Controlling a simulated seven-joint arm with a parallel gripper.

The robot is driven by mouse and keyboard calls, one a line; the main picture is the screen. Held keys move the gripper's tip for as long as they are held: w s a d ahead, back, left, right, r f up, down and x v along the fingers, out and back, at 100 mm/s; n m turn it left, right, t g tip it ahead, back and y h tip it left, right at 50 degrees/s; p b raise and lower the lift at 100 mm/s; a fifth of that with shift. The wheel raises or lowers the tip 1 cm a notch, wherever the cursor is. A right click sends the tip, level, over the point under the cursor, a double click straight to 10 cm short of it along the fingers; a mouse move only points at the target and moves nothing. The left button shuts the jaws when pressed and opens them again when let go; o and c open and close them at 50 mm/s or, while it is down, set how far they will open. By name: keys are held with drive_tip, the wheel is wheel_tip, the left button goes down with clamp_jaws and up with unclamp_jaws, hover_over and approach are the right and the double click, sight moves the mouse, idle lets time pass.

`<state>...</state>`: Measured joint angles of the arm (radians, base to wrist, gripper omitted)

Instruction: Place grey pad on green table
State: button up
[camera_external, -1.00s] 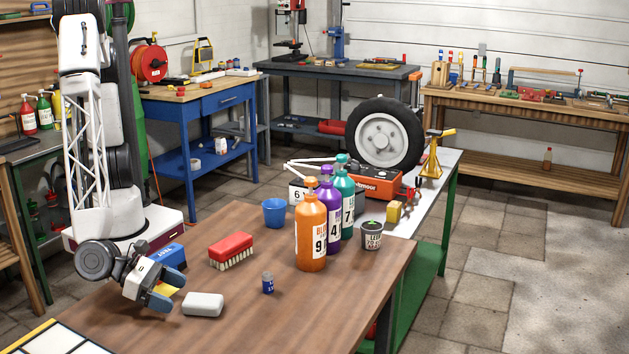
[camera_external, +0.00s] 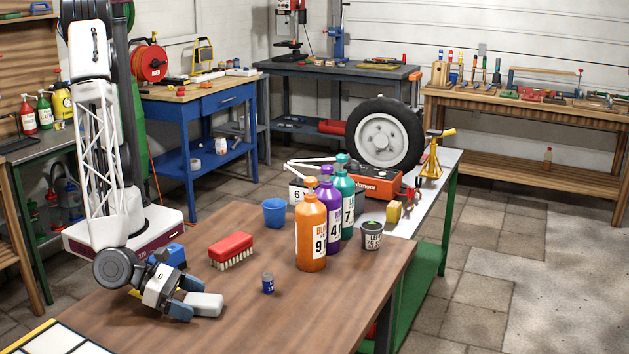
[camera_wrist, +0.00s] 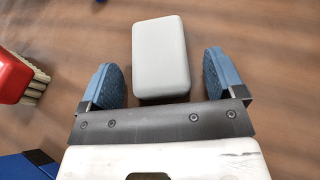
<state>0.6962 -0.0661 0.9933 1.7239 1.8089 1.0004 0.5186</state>
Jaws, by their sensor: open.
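The grey pad (camera_external: 206,304) is a pale, rounded block lying flat on the brown wooden table. In the wrist view the grey pad (camera_wrist: 161,57) lies just ahead of and between the two blue fingers, with a gap on each side. My gripper (camera_external: 187,298) is open, low over the table and close to the pad's left end; it also shows in the wrist view (camera_wrist: 161,78). It holds nothing. The green table (camera_external: 431,258) has a pale top, green legs and a green lower shelf, and stands beyond the brown table at the right.
A red brush (camera_external: 231,250) and a blue box (camera_external: 168,256) lie near my gripper. A small blue can (camera_external: 268,283), a blue cup (camera_external: 274,212) and orange, purple and teal bottles (camera_external: 311,235) stand further right. A wheel (camera_external: 384,137) and a yellow stand (camera_external: 431,160) occupy the green table.

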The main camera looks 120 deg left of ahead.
sight(191, 298)
drive_tip(key=c, duration=1.1)
drive_tip(key=shift+r, duration=0.15)
drive_tip(key=shift+r, duration=4.9)
drive_tip(key=shift+w, duration=0.15)
